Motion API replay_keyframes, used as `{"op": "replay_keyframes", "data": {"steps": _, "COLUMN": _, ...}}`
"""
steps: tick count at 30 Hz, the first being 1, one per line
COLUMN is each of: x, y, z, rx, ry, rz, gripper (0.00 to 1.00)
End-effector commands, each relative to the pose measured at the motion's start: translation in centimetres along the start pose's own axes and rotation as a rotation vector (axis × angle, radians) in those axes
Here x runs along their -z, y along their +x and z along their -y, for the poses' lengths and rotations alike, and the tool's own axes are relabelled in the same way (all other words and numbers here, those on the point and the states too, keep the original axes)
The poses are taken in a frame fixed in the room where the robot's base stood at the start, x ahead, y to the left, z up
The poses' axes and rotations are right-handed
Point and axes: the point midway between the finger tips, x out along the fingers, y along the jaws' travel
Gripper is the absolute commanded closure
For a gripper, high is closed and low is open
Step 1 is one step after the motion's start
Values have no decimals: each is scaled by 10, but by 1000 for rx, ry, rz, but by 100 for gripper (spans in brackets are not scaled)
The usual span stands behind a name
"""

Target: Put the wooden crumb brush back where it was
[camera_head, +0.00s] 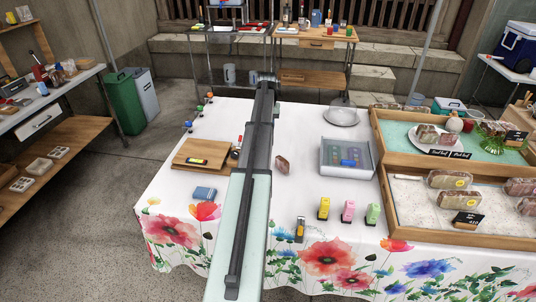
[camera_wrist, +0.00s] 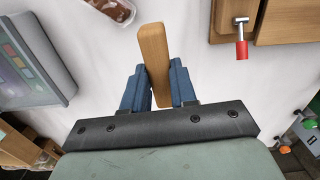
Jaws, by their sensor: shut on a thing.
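The wooden crumb brush shows in the wrist view as a plain light-brown wooden piece (camera_wrist: 154,55) between the two blue fingers of my gripper (camera_wrist: 160,88). My gripper is shut on it. In the head view my arm hides the gripper and the brush.
A wooden board (camera_head: 190,162) lies left of my arm; a red-handled tool (camera_wrist: 241,45) shows by it. A clear-topped case (camera_head: 347,172) and a wrapped baked piece (camera_head: 282,164) lie right. Wooden display trays (camera_head: 384,190) fill the table's right side.

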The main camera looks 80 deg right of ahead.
Motion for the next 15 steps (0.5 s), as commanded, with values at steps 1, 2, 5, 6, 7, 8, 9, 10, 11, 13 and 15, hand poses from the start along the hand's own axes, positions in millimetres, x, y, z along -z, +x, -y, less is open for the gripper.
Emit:
{"op": "replay_keyframes", "data": {"steps": 1, "x": 13, "y": -2, "z": 0, "rx": 0, "ry": 5, "rz": -2, "gripper": 100}}
{"op": "replay_keyframes", "data": {"steps": 2, "x": 16, "y": -2, "z": 0, "rx": 0, "ry": 9, "rz": -4, "gripper": 100}}
{"op": "replay_keyframes", "data": {"steps": 5, "x": 24, "y": -3, "z": 1, "rx": 0, "ry": 20, "rz": -8, "gripper": 100}}
{"op": "replay_keyframes", "data": {"steps": 6, "x": 26, "y": -3, "z": 1, "rx": 1, "ry": 26, "rz": -10, "gripper": 100}}
{"op": "replay_keyframes", "data": {"steps": 7, "x": 27, "y": -2, "z": 1, "rx": 1, "ry": 36, "rz": -13, "gripper": 100}}
{"op": "replay_keyframes", "data": {"steps": 8, "x": 26, "y": -1, "z": 1, "rx": 1, "ry": 44, "rz": -15, "gripper": 100}}
{"op": "replay_keyframes", "data": {"steps": 9, "x": 26, "y": 0, "z": 1, "rx": 1, "ry": 50, "rz": -16, "gripper": 100}}
{"op": "replay_keyframes", "data": {"steps": 10, "x": 26, "y": 2, "z": 1, "rx": 1, "ry": 54, "rz": -16, "gripper": 100}}
{"op": "replay_keyframes", "data": {"steps": 11, "x": 26, "y": 5, "z": 1, "rx": 1, "ry": 56, "rz": -16, "gripper": 100}}
{"op": "replay_keyframes", "data": {"steps": 13, "x": 26, "y": 14, "z": 2, "rx": 1, "ry": 58, "rz": -16, "gripper": 100}}
{"op": "replay_keyframes", "data": {"steps": 15, "x": 25, "y": 24, "z": 2, "rx": 1, "ry": 58, "rz": -15, "gripper": 100}}
